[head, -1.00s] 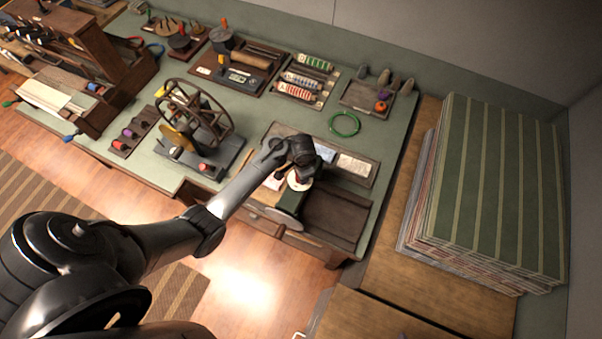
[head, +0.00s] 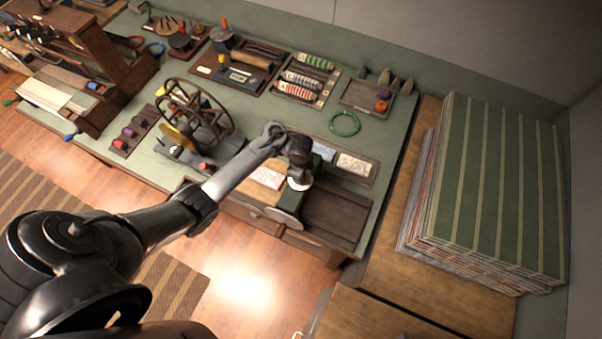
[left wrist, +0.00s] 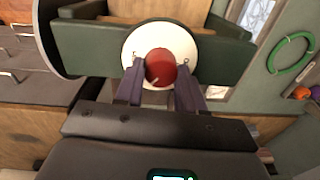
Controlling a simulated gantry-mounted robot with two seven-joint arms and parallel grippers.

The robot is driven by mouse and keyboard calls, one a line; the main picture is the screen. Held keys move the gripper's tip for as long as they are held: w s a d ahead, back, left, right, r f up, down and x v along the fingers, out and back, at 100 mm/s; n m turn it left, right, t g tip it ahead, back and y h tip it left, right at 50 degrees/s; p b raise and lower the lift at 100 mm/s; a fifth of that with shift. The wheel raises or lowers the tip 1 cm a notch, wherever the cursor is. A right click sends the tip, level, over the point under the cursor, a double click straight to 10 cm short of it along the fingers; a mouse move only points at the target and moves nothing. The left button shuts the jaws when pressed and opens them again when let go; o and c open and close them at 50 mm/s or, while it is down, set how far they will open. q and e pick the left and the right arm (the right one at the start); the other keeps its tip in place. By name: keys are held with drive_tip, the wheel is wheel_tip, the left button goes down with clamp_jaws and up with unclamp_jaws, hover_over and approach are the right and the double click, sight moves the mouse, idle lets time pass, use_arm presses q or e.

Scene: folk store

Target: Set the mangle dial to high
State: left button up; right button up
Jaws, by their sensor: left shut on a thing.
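The mangle is a green-sided machine at the table's front edge, and its side shows in the head view (head: 291,196). Its round white dial (head: 299,184) has a red knob, clear in the left wrist view (left wrist: 160,66). A small pale mark on the knob points toward the lower left there. I cannot read any setting on the dial (left wrist: 132,52). My left gripper (left wrist: 161,72) is shut on the red knob, one finger at each side. In the head view the gripper (head: 299,170) hides the knob. My right gripper is not in view.
A spoked handwheel (head: 197,108) stands left of my left arm. A green ring (head: 345,123) and a tray of picture sheets (head: 372,171) lie behind the mangle. A tall stack of striped boards (head: 488,190) stands at the right. Green tabletop near the ring is bare.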

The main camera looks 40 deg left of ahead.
use_arm(q)
drive_tip(key=m, duration=0.3)
drive_tip(key=shift+r, duration=0.1)
drive_tip(key=m, duration=0.2)
drive_tip(key=shift+a+m, duration=0.1)
drive_tip(key=shift+m, duration=0.3)
drive_tip(key=m+b, duration=0.2)
drive_tip(key=m, duration=0.2)
drive_tip(key=shift+h, duration=0.3)
drive_tip(key=shift+m, duration=0.4)
drive_tip(key=o, duration=1)
drive_tip(key=shift+s, duration=0.1)
drive_tip(key=shift+o, duration=0.2)
